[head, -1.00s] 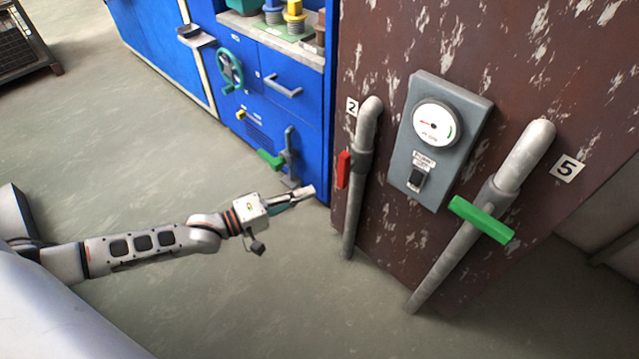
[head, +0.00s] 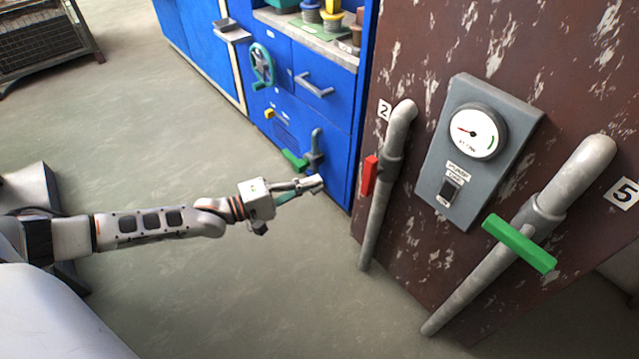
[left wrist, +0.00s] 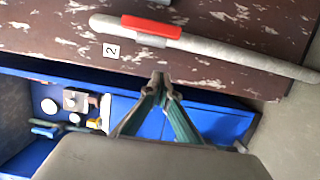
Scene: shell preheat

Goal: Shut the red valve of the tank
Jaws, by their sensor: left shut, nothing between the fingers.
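The red valve handle (head: 369,175) sits on a grey pipe (head: 379,220) beside the label 2 on the rusty brown tank (head: 500,45). The handle lies along the pipe. It also shows in the left wrist view (left wrist: 151,27), with its pipe (left wrist: 225,48) running across the picture. My left gripper (head: 318,183) is shut and empty, to the left of the red handle and apart from it. Its closed fingertips (left wrist: 160,82) point toward the tank in the left wrist view. My right gripper is not in view.
A gauge panel (head: 458,190) with a switch is on the tank. A green handle (head: 519,243) crosses the pipe near label 5. A blue cabinet (head: 330,115) with a green wheel (head: 262,65) and another green handle (head: 294,160) stands behind my gripper. The floor (head: 250,300) is clear.

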